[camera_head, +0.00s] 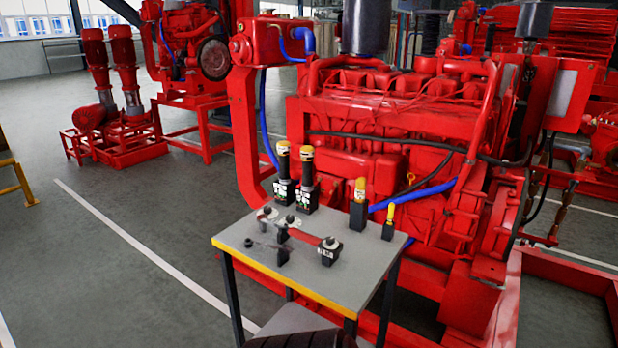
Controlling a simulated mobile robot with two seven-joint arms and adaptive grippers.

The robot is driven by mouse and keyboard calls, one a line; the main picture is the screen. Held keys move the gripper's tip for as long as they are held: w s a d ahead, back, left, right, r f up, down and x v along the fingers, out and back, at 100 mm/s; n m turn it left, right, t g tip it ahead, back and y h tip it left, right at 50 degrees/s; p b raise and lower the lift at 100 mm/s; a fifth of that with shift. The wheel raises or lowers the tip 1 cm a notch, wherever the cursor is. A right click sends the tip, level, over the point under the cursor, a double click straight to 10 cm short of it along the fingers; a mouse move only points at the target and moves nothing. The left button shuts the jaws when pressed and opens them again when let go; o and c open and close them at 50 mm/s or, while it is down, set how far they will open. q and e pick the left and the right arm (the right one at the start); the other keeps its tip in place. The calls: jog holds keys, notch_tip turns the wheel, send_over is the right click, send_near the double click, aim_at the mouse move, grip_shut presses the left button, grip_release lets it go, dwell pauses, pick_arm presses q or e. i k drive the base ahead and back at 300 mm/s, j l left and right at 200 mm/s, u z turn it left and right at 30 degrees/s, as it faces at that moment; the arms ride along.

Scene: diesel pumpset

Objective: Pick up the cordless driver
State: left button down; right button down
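A small grey-topped table (350,288) with a yellow front edge stands in front of the red engine. A red and dark tool (305,236) lies across its middle, with a black labelled block (327,254) at its right end. It may be the cordless driver, but it is too small to tell for sure. Two black cylinders with yellow tops, the left one (283,165) and the right one (307,170), stand upright at the table's back left. Neither of my grippers is in view.
Two yellow-handled items, a taller one (359,192) and a shorter one (390,214), stand in black blocks at the table's right. The large red engine (400,120) rises close behind the table. The floor (110,270) to the left is open.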

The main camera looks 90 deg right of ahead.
aim_at(306, 152)
jog(key=z, duration=2.75)
